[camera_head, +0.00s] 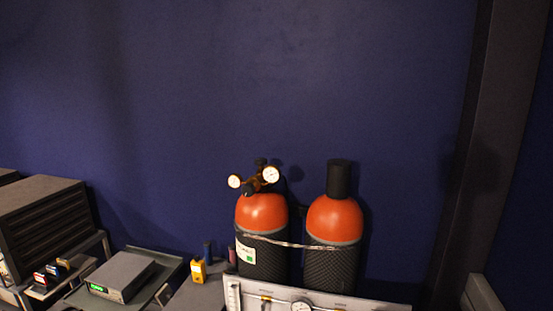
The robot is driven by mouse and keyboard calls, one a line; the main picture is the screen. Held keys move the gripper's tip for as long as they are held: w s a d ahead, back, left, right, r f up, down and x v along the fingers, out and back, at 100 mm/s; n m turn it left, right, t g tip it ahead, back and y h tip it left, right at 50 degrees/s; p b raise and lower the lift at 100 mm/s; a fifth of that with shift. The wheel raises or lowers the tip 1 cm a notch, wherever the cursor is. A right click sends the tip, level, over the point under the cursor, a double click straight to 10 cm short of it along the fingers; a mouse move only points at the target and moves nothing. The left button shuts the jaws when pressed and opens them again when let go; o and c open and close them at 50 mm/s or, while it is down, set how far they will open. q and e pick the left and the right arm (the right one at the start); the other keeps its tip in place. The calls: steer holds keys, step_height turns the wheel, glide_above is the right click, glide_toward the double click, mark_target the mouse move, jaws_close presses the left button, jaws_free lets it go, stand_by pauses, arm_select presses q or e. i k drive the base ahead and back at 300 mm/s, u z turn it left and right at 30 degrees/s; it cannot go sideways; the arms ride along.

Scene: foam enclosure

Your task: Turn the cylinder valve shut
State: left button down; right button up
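Two gas cylinders with orange shoulders and dark mesh-covered bodies stand side by side against the blue wall. The left cylinder (262,212) carries a brass regulator with two round white gauges, and a small dark valve knob (261,162) shows at its top. The right cylinder (334,219) has a tall black cap (339,179) over its top. Whether the valve is open or shut cannot be told. Neither of my grippers is in view.
A chain (290,243) runs across both cylinders. A pale panel (318,303) with a gauge stands in front of them. At left are a dark rack unit (45,220), a grey instrument box (121,276) and a yellow handheld device (198,270). A dark column (487,130) rises at right.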

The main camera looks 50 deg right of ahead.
mark_target(261, 161)
steer(key=z, duration=1.55)
